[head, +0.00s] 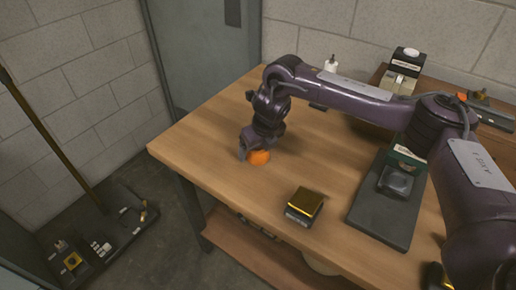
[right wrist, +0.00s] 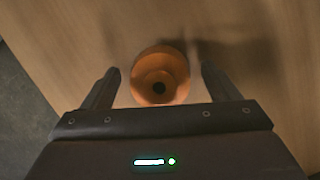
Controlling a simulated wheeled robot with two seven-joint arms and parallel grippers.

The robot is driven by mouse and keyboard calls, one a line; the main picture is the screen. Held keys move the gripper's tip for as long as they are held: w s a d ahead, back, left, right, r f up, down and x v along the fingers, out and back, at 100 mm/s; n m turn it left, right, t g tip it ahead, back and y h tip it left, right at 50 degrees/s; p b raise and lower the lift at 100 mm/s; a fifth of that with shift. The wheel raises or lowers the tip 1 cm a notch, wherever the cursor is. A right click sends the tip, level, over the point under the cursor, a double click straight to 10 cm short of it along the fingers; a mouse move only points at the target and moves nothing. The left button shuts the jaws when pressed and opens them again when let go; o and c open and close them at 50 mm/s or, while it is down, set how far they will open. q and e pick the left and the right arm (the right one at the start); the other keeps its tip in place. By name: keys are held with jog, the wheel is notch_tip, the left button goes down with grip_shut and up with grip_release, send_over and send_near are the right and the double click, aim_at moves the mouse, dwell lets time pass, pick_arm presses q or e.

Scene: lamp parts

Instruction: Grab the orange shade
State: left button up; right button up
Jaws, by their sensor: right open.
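The orange shade (head: 260,157) is on the wooden table, near its left end, in the head view. In the right wrist view the orange shade (right wrist: 160,76) is round with a dark hole in its middle. My right gripper (head: 250,152) is open, low over the table at the shade. In the right wrist view its two fingers (right wrist: 160,78) stand on either side of the shade, with a gap on each side. My left gripper is not in view.
A gold-topped block (head: 306,201) stands near the table's front edge. A dark tray (head: 377,222) holding a dark square part lies to the right. A small white bottle (head: 331,63) and a white-topped box (head: 405,62) stand at the back. The table's left part is otherwise clear.

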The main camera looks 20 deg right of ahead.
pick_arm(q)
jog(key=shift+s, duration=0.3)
pick_arm(e)
jog(key=c, duration=1.1)
